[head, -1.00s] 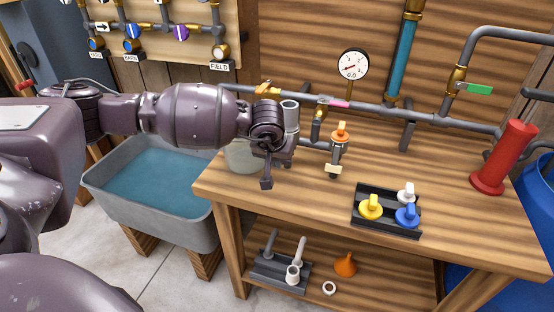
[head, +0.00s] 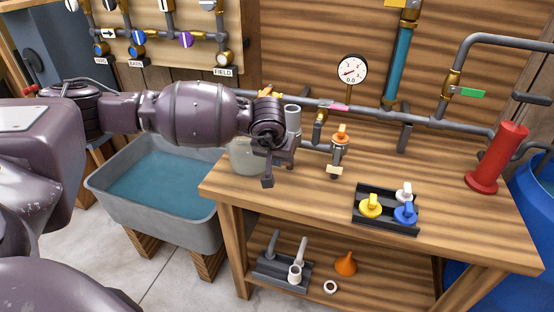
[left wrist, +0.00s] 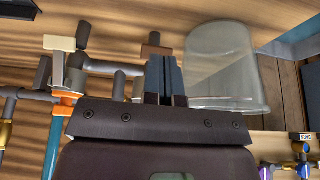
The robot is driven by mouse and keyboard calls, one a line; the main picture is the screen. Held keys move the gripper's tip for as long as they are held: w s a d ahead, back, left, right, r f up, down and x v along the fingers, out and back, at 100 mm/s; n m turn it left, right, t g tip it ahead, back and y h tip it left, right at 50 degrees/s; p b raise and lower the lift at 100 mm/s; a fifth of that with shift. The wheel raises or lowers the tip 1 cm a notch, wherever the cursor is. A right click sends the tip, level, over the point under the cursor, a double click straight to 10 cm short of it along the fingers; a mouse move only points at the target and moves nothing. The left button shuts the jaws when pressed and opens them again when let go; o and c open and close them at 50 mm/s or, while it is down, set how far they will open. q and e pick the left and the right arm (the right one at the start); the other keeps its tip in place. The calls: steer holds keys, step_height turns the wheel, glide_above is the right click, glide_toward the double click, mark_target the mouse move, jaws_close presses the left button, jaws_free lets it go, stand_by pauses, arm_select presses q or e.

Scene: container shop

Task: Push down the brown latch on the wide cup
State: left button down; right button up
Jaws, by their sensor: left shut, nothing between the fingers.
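The wide cup is a clear, whitish cup (head: 243,158) on the left end of the workbench, partly hidden behind my left gripper in the head view. It shows large in the left wrist view (left wrist: 222,70). A brown piece that looks like the latch (left wrist: 152,42) shows at the tips of my left gripper's fingers in the left wrist view; I cannot tell whether they touch. In the head view the latch is hidden. My left gripper (head: 267,181) is shut and empty, beside the cup. My right gripper is not in view.
Grey pipes with an orange-handled valve (head: 341,135) stand close right of my left gripper. A black tray (head: 388,224) holds yellow, white and blue valve handles. A red cylinder (head: 498,158) stands at the right. A water-filled trough (head: 200,236) is left of the bench.

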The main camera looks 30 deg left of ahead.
arm_select(q)
steer(key=s+d+r+p, duration=0.1)
steer(key=s+d+r, duration=0.1)
steer(key=s+r, duration=0.4)
steer(key=s, duration=0.3)
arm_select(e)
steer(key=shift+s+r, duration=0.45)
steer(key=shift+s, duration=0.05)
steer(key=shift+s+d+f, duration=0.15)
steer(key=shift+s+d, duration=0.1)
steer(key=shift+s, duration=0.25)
